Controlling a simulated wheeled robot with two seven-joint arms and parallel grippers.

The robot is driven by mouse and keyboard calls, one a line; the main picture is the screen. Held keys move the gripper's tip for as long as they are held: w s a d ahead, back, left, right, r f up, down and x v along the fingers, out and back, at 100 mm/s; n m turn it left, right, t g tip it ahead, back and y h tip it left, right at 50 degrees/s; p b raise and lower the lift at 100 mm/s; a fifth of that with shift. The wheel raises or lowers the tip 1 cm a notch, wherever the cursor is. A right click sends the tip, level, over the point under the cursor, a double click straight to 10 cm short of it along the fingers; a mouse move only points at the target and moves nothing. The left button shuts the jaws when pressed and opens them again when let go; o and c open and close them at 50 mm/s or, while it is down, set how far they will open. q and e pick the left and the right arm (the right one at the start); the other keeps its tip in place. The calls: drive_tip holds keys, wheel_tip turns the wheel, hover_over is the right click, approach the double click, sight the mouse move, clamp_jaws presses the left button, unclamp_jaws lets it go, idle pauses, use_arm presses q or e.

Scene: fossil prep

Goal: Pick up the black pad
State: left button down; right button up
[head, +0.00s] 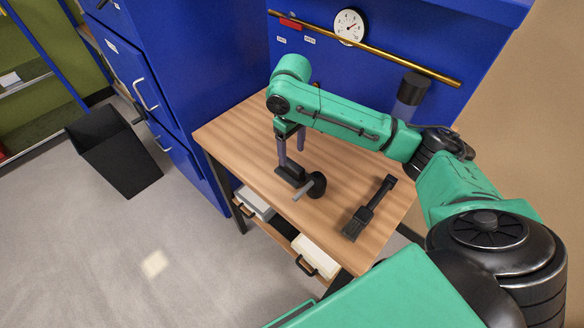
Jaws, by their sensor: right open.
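On the wooden table (245,125), a small dark block (291,176) that looks like the black pad lies below my right gripper. A black round piece with a short grey handle (304,190) is right beside it; I cannot tell whether they touch. My right gripper (292,156) points down, its two fingers apart with nothing visible between them. Its tips are just above or at the block's far side; contact cannot be told. My left gripper is not in view.
A dark brush (369,208) lies to the right on the table. A black-capped cylinder (411,90) stands at the back, behind my right arm. Blue cabinets (170,60) stand at the left, with a black bin (115,150) on the floor. White trays (316,254) sit under the tabletop.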

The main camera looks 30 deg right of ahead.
wheel_tip(320, 180, down, 5)
drive_tip(key=shift+w+r+p, duration=0.1)
drive_tip(key=shift+r+p, duration=0.05)
drive_tip(key=shift+p, duration=0.45)
drive_tip(key=shift+f, duration=0.45)
clamp_jaws()
wheel_tip(320, 180, up, 11)
drive_tip(key=b, duration=0.1)
wheel_tip(320, 180, up, 9)
drive_tip(key=p, duration=0.2)
hover_over(292, 164)
